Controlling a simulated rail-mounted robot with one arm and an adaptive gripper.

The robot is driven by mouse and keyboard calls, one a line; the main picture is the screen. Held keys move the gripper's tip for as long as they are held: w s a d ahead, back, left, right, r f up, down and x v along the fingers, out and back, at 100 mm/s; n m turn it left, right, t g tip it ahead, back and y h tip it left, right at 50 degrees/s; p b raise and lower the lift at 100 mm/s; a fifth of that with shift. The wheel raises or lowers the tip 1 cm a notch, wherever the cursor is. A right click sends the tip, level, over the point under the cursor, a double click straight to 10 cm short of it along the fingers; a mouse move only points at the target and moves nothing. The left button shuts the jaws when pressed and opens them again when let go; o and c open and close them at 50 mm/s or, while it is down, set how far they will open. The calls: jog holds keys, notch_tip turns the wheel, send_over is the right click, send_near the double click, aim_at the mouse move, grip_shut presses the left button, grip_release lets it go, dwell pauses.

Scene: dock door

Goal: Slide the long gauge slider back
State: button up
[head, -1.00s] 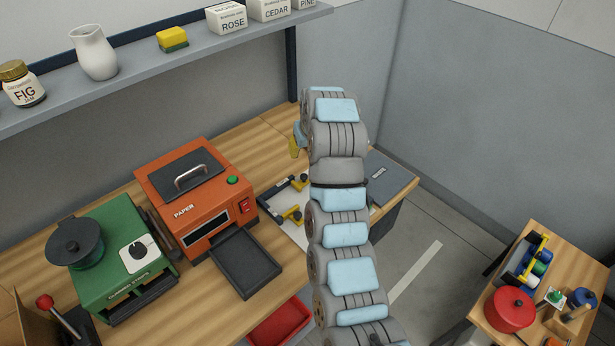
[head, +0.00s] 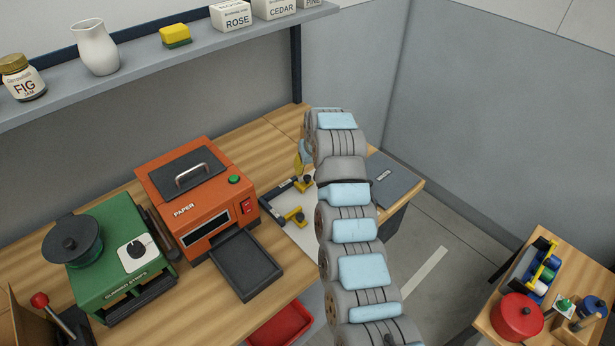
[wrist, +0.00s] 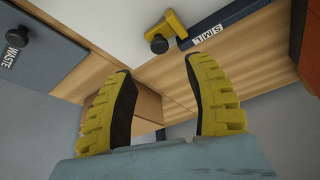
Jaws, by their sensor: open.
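In the wrist view a yellow slider (wrist: 176,24) with a black knob lies on a pale board, beside a dark blue bar (wrist: 232,20) marked S, M, L. I cannot tell which belongs to the long gauge. My gripper (wrist: 158,66) is open and empty, its yellow fingers apart from the slider. In the head view my arm hides most of it and part of the board.
The orange paper machine (head: 215,215) stands left of the board, with a black tray (head: 247,266) in front. A grey panel (head: 392,180) lies to the right; a WASTE panel (wrist: 40,52) shows in the wrist view. Bare wood (head: 255,140) lies behind the board.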

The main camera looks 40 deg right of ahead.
aim_at(307, 177)
jog(key=shift+b+x, duration=0.5)
jog(key=shift+x, duration=3.35)
jog(key=shift+w, duration=0.1)
